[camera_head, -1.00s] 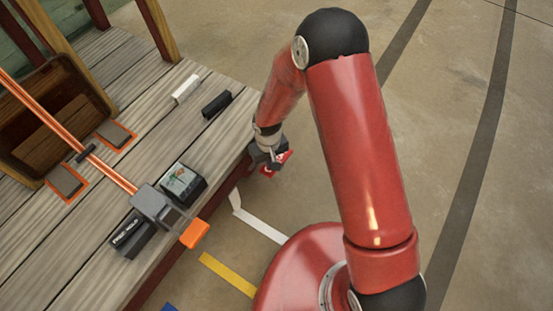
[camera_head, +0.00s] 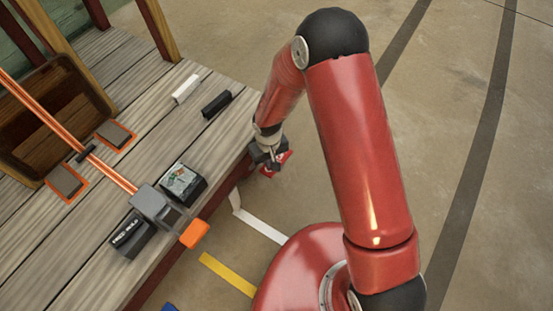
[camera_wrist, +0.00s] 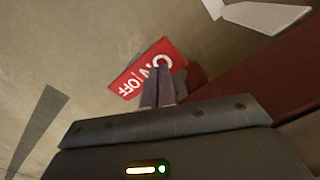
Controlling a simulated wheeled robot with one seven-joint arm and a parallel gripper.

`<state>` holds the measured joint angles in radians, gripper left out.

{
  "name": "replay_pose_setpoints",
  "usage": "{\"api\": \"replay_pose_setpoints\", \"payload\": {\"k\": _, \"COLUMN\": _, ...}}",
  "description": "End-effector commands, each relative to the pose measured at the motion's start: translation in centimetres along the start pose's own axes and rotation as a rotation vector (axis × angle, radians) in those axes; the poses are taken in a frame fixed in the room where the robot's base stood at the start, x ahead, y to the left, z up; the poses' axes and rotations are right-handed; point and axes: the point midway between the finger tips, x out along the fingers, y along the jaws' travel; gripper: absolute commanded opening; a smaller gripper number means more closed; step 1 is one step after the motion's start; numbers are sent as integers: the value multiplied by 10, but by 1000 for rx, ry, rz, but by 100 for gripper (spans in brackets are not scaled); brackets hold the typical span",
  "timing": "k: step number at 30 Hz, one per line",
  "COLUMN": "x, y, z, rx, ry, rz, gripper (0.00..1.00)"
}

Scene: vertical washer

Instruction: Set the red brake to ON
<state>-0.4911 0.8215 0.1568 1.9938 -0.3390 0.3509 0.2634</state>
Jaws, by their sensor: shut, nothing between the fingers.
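The red brake (camera_wrist: 130,82) is a flat red plate with white ON|OFF lettering. In the wrist view it lies tilted just beyond my fingers, which cover part of the ON end. In the head view its red edge (camera_head: 281,161) shows by the deck's right-hand edge, partly hidden by my gripper (camera_head: 266,156). In the wrist view my gripper (camera_wrist: 159,71) is shut, with its two fingers side by side and nothing between them. The fingertips overlap the plate near the letter O; I cannot tell whether they touch it.
The wooden deck (camera_head: 56,231) carries an orange-striped rail (camera_head: 110,174), a grey block with an orange tip (camera_head: 194,234), black boxes (camera_head: 182,183) and small black and white bars. Open concrete floor with white and yellow tape lies to the right.

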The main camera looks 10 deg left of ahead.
Motion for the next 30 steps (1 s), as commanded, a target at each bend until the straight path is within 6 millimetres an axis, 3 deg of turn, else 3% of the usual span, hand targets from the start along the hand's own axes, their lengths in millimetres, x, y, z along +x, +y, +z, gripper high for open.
{"api": "replay_pose_setpoints", "payload": {"k": 30, "x": 15, "y": 0, "z": 0, "rx": 0, "ry": 0, "rz": 0, "gripper": 0}}
